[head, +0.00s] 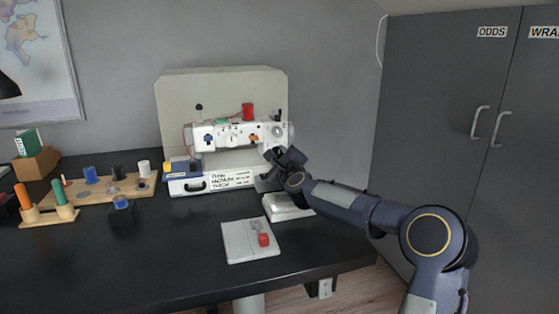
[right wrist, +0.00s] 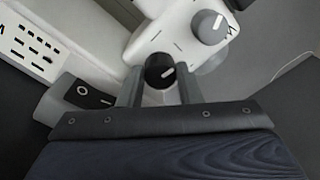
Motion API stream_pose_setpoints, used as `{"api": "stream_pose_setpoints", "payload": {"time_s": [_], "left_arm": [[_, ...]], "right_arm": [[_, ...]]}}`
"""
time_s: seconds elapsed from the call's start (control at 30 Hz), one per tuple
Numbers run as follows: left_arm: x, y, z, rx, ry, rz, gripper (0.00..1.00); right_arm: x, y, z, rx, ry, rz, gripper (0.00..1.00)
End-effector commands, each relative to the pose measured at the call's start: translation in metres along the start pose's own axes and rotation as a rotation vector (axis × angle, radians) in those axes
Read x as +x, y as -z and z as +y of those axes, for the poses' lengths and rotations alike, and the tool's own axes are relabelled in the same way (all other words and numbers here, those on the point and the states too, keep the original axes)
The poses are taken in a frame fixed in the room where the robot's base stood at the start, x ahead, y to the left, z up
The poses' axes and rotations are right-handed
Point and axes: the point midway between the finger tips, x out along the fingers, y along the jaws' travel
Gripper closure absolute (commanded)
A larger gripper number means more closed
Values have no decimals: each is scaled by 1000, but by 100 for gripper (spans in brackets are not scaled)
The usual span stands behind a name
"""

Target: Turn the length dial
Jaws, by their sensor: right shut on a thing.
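The white sewing machine (head: 222,134) stands at the back of the black desk. My right gripper (head: 279,160) is at the machine's right end. In the right wrist view, my right gripper (right wrist: 160,88) has one finger on each side of a black dial (right wrist: 161,68) with a white pointer line, and is shut on it. A larger grey dial (right wrist: 209,27), also with a white mark, sits just above and to the right. I cannot read which one is labelled length. In the head view my gripper hides the black dial. My left gripper is not in view.
A black rocker switch (right wrist: 88,94) lies left of the gripped dial. Wooden spool racks (head: 108,189) stand at the left. Grey cabinets (head: 430,110) stand at the right. The desk's front middle is clear.

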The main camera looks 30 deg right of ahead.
Motion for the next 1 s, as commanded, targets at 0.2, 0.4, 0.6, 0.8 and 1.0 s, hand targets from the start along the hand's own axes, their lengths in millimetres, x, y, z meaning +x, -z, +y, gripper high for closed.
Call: {"api": "stream_pose_setpoints", "payload": {"time_s": [0.2,0.4,0.6,0.8,1.0], "left_arm": [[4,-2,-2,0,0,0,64],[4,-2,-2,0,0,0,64],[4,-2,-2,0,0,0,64],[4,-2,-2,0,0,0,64],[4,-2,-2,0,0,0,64]], "right_arm": [[0,0,1,-85,0,-3,91],[0,0,1,-114,0,-4,91],[0,0,1,-118,-1,-4,91],[0,0,1,-117,-1,-4,66],[0,0,2,-116,-4,-4,47]]}}
